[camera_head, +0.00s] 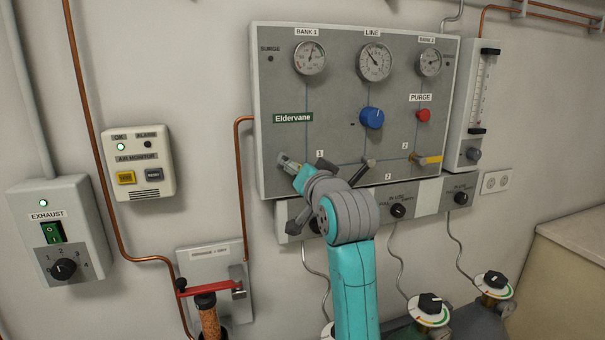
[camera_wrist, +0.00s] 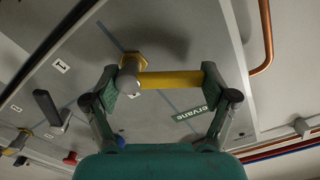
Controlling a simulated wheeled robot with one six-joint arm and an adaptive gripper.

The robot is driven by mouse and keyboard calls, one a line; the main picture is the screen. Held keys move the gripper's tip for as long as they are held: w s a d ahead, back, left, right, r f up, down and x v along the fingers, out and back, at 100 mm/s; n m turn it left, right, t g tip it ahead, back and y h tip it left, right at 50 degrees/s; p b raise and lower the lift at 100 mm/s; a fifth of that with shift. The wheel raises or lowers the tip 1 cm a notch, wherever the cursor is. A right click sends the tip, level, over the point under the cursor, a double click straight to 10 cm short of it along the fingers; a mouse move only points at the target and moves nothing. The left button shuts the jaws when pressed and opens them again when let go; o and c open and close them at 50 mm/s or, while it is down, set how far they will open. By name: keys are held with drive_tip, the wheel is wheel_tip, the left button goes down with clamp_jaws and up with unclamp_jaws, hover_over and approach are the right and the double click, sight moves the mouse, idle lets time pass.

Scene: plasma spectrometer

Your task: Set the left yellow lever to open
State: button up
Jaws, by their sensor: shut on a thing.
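The left yellow lever (camera_wrist: 172,80) shows in the wrist view, with a grey hub on a brass base at its left end. My gripper (camera_wrist: 163,84) is shut on it, with one finger at the hub end and the other at the far end. The lever lies at an angle to the blue line on the panel. In the head view my gripper (camera_head: 291,166) is at the lower left of the grey panel (camera_head: 280,90), near the label 1, and mostly hides this lever. A right yellow lever (camera_head: 430,160) points right by the label 2.
A dark-handled lever (camera_head: 366,167) stands right of my gripper. A blue knob (camera_head: 371,118) and a red purge button (camera_head: 423,115) sit above. Below is a strip with black knobs (camera_head: 398,210). A copper pipe (camera_head: 240,180) runs left of the panel, above a red-handled fitting (camera_head: 208,288).

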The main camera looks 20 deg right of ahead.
sight(308, 156)
drive_tip(key=m, duration=0.4)
drive_tip(key=d+r+m, duration=0.1)
drive_tip(key=shift+d+m, duration=0.1)
drive_tip(key=shift+m, duration=0.3)
drive_tip(key=m, duration=0.2)
drive_tip(key=d+m, duration=0.1)
drive_tip(key=m, duration=0.3)
drive_tip(key=shift+d+r, duration=0.25)
drive_tip(key=shift+r, duration=0.15)
drive_tip(key=o, duration=1.3)
drive_tip(key=shift+o, duration=1)
drive_tip(key=shift+d, duration=0.1)
